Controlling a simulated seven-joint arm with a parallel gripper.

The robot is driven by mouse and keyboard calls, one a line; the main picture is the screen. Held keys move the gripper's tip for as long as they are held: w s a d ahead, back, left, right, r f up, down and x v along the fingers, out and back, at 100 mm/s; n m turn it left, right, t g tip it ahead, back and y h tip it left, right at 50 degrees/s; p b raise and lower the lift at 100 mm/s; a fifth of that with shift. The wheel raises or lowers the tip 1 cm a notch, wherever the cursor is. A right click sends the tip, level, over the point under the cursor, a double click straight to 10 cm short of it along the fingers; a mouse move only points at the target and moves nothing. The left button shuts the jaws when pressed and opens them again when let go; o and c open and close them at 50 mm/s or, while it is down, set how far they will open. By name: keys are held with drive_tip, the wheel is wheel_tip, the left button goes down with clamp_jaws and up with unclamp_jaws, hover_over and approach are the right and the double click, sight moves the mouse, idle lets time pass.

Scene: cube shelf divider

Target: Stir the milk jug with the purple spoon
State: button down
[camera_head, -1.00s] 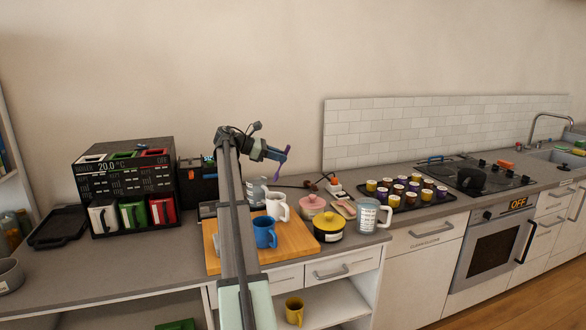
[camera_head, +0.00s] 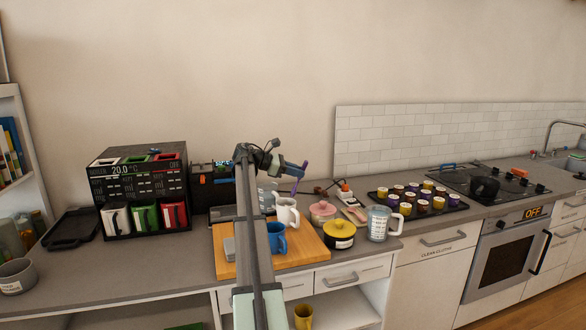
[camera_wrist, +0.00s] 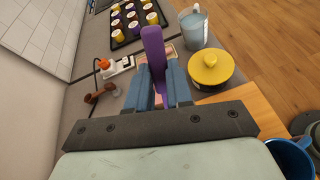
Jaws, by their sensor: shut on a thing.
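My gripper (camera_head: 294,167) is shut on the purple spoon (camera_wrist: 153,50), above the back of the counter. A clear jug with measuring marks (camera_head: 379,225) stands at the counter's front edge, to the right of the gripper. It also shows in the wrist view (camera_wrist: 193,28), beyond the spoon and to its right. A second greyish jug (camera_head: 266,197) is partly hidden behind my arm. I cannot tell from labels which jug holds milk.
A black tray of capsules (camera_head: 448,205) lies to the right.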

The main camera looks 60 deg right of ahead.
drive_tip(key=shift+s+f, duration=0.35)
drive_tip(key=shift+f, duration=0.1)
drive_tip(key=w+f, duration=0.3)
drive_tip(key=f, duration=0.6)
drive_tip(key=shift+w+a, duration=0.4)
idle(0.4)
